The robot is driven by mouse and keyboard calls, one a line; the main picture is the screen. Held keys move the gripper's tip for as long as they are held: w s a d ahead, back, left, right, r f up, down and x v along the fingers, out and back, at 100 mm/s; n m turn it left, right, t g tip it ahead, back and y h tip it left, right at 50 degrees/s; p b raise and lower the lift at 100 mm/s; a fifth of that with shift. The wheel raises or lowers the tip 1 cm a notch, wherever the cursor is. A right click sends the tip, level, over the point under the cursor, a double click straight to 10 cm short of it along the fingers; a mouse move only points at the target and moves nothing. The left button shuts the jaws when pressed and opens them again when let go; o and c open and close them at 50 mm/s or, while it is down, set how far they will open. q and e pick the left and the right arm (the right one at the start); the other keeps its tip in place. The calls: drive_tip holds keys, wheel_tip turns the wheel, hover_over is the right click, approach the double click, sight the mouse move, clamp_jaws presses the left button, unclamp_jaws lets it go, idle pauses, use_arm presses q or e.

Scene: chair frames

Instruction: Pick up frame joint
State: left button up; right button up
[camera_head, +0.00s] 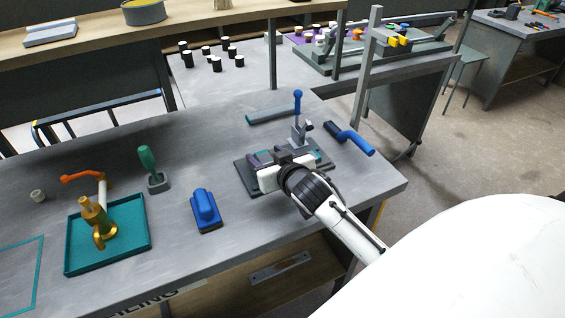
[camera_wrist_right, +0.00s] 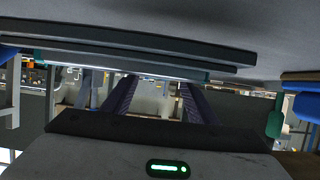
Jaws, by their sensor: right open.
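My right gripper (camera_head: 284,158) is over the dark fixture plate (camera_head: 243,176) near the right end of the grey bench. In the right wrist view, the two dark fingers of this gripper (camera_wrist_right: 157,86) stand apart with nothing visible gripped between them. A clamp with a blue upright handle (camera_head: 298,105) stands at the back of the fixture. I cannot single out a frame joint; the gripper hides much of the fixture's middle. Dark plate edges (camera_wrist_right: 150,45) cross the upper part of the wrist view, close to the fingers. My left gripper is not in view.
A blue-handled tool (camera_head: 352,139) lies right of the fixture. A blue block (camera_head: 205,209), a green-handled tool in a stand (camera_head: 149,165) and a teal tray (camera_head: 135,245) with a gold piece (camera_head: 98,218) are to the left. The bench between them is clear.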

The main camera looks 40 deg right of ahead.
drive_tip(key=shift+x, duration=0.85)
drive_tip(key=c, duration=1.1)
drive_tip(key=shift+r, duration=0.1)
drive_tip(key=shift+c, duration=0.7)
drive_tip(key=shift+r, duration=0.1)
